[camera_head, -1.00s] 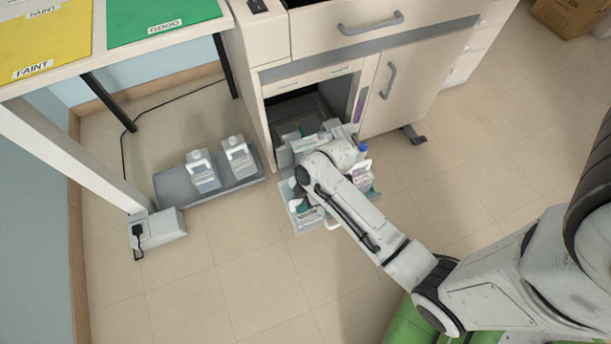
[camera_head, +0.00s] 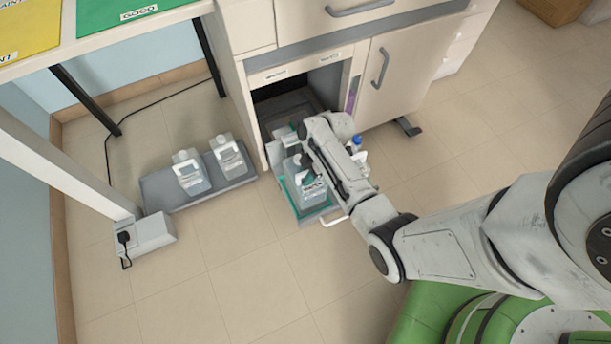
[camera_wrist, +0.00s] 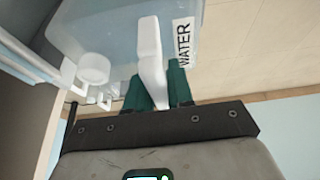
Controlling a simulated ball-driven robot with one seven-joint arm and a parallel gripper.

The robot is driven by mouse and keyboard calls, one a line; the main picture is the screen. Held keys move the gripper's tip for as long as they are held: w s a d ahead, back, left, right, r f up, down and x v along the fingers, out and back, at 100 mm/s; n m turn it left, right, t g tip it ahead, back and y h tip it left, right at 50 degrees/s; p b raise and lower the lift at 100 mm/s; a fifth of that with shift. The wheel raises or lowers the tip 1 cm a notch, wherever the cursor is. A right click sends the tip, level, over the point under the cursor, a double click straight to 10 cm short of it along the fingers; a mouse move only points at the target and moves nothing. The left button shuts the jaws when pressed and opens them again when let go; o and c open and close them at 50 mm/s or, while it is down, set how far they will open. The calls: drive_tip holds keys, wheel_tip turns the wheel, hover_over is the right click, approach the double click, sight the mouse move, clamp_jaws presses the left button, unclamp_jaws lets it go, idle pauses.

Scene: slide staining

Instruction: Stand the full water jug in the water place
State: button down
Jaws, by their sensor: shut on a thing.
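The water jug (camera_head: 312,192) is a translucent pale-blue container with a label. In the head view it appears at or over the front of the pull-out tray (camera_head: 334,207) below the bench. Whether its base touches the tray is not clear. My gripper (camera_head: 304,166) is at the top of the jug, partly hidden by my arm. In the wrist view, the green fingers of my gripper (camera_wrist: 157,88) are shut on the white handle of the jug (camera_wrist: 110,28). The label there reads WATER, and a white cap is beside the handle.
The cabinet (camera_head: 255,110) has an open bay above the tray and a closed door at right. A blue-capped bottle (camera_head: 357,141) is behind my arm. Two similar jugs (camera_head: 190,172) (camera_head: 229,155) stand on a grey platform (camera_head: 162,198) at left. Floor in front is clear.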

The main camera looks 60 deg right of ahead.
drive_tip(key=shift+w+d+f+b, duration=0.15)
drive_tip(key=shift+f+b, duration=0.45)
drive_tip(key=shift+f, duration=1.1)
drive_tip(key=c, duration=1)
unclamp_jaws()
drive_tip(key=p+v, duration=0.4)
drive_tip(key=v, duration=0.7)
drive_tip(key=shift+s+r, duration=0.3)
drive_tip(key=shift+r, duration=0.2)
drive_tip(key=s+a+r+m+h, duration=0.2)
drive_tip(key=s+a+r+m, duration=0.3)
drive_tip(key=a, duration=0.2)
drive_tip(key=s+a+r+m+g+h, duration=0.1)
drive_tip(key=s+a+r+m, duration=0.5)
drive_tip(key=a, duration=0.2)
drive_tip(key=shift+r+m+g+h, duration=0.25)
drive_tip(key=shift+m+g+h, duration=0.05)
drive_tip(key=shift+h, duration=0.1)
